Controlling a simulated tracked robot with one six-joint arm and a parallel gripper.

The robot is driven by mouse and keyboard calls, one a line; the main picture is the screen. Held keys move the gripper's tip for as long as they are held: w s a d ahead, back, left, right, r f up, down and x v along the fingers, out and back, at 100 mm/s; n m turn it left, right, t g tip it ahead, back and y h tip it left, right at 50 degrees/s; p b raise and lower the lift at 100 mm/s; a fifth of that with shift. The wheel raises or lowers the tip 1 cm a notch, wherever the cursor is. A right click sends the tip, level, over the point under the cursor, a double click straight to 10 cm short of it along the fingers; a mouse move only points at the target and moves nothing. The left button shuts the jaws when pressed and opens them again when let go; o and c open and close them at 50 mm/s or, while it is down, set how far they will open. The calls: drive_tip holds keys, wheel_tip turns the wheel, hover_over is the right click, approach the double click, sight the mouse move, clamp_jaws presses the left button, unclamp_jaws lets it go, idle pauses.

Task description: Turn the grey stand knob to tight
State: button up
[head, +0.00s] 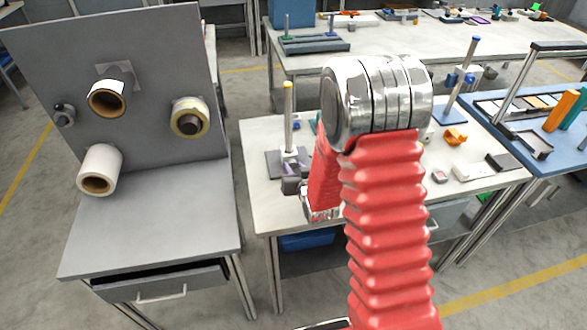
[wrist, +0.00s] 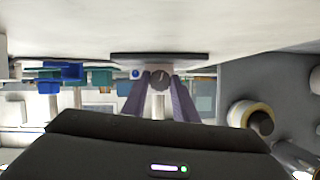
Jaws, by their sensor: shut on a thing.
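The grey stand has a dark base plate (head: 272,163) and an upright post with a yellow top (head: 288,100), on the near left part of the white table. In the wrist view, which shows the scene upside down, the round grey knob (wrist: 160,79) sits in front of the post (wrist: 158,104), near the base (wrist: 160,57). A thin light mark shows on its face; I cannot read its setting. My gripper (wrist: 160,84) is shut on the knob, one purple-grey finger on each side. In the head view my gripper (head: 291,172) is at the post's lower part and the knob cannot be made out.
To the left, a grey board (head: 150,65) carries several rolls above a grey bench with a slightly open drawer (head: 160,287). A second blue-based stand (head: 463,80), an orange piece (head: 455,137) and small boxes lie right on the white table (head: 262,130). My red arm hides the table's middle.

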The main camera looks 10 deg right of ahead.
drive_tip(key=shift+d+m+y, duration=0.15)
drive_tip(key=shift+m+y, duration=0.65)
drive_tip(key=shift+m, duration=0.4)
drive_tip(key=o, duration=1.1)
drive_tip(key=shift+c, duration=0.2)
drive_tip(key=shift+s, duration=0.15)
